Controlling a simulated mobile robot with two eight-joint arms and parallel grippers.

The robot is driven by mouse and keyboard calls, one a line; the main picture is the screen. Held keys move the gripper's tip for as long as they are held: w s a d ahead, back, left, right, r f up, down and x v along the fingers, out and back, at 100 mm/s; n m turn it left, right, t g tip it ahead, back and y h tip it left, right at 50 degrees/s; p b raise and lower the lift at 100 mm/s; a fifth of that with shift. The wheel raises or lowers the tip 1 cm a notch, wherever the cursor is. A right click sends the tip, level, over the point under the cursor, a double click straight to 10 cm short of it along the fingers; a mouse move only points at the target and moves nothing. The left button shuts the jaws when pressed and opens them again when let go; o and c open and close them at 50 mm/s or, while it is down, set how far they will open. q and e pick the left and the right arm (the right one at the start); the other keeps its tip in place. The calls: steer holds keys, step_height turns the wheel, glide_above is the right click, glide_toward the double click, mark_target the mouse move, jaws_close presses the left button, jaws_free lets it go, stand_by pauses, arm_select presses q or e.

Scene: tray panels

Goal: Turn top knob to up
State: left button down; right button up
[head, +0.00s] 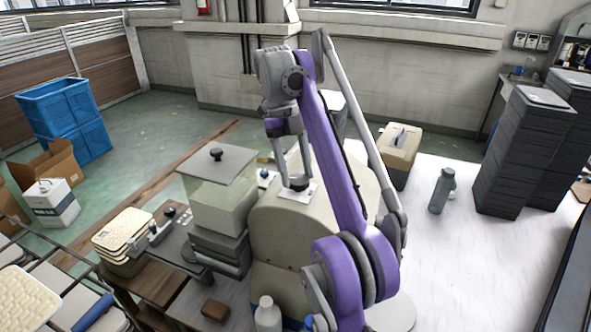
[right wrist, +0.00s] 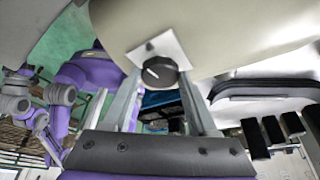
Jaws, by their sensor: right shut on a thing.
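The top knob (head: 298,184) is dark and round, on a white square plate (head: 284,192) on top of a beige rounded machine (head: 276,235). In the right wrist view the knob (right wrist: 160,73) shows a white pointer line aimed toward the upper left of that picture. My right gripper (head: 296,176) points down from above, shut on the knob. In the right wrist view its two fingers stand at either side of the knob. The fingers partly hide the knob in the head view. My left gripper is not in view.
A grey bottle (head: 441,191) and dark stacked trays (head: 524,150) stand to the right. A beige case (head: 400,148) is behind. White table surface is free around the bottle.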

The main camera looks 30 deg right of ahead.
stand_by(0.5)
steer(key=o, duration=1.4)
steer(key=shift+c, duration=0.2)
